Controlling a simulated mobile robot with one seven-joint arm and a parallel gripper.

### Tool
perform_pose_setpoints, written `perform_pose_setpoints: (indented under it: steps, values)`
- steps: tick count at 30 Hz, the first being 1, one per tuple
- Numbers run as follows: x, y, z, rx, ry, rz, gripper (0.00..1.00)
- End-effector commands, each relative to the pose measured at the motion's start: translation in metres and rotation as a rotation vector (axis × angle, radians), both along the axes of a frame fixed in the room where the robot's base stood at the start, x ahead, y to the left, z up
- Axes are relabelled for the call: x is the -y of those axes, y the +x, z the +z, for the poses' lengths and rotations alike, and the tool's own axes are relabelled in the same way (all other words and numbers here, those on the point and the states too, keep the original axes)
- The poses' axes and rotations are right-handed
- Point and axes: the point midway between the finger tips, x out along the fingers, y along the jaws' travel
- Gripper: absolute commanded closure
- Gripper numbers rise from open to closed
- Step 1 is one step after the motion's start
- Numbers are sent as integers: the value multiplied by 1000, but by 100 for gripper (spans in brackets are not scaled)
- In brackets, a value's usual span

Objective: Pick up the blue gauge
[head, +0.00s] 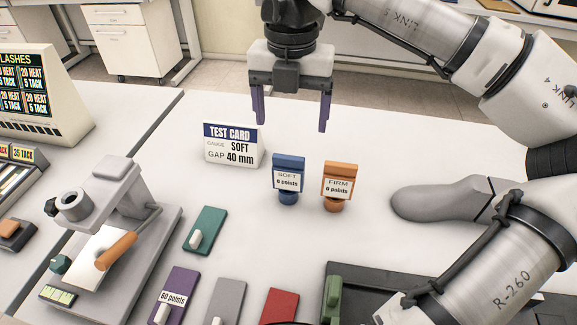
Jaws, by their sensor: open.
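The blue gauge (288,174) stands upright on the white table, with a label reading SOFT and 0 points and a round blue foot. Just right of it stands a similar orange gauge (337,182) labelled FIRM. My gripper (291,122) points down with its two purple fingers apart, above and behind the blue gauge in the head view. Nothing is between the fingers. The test card (233,146), left of the blue gauge, reads gauge SOFT and gap 40 mm.
A grey shoe form (440,202) lies right of the gauges. A grey press-like device (112,215) stands at left. Green (206,231), purple (175,295), grey and red blocks lie in front. A dark tray (350,272) is at front right, partly behind my arm.

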Motion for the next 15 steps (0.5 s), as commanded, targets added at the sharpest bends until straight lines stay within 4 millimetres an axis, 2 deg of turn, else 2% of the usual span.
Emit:
perform_pose_setpoints:
  steps: [3,6,15]
  values:
    - [0,0,-23,-3,2,0,20]
    - [0,0,-39,-2,1,-1,20]
    - [-2,2,-63,-3,2,1,20]
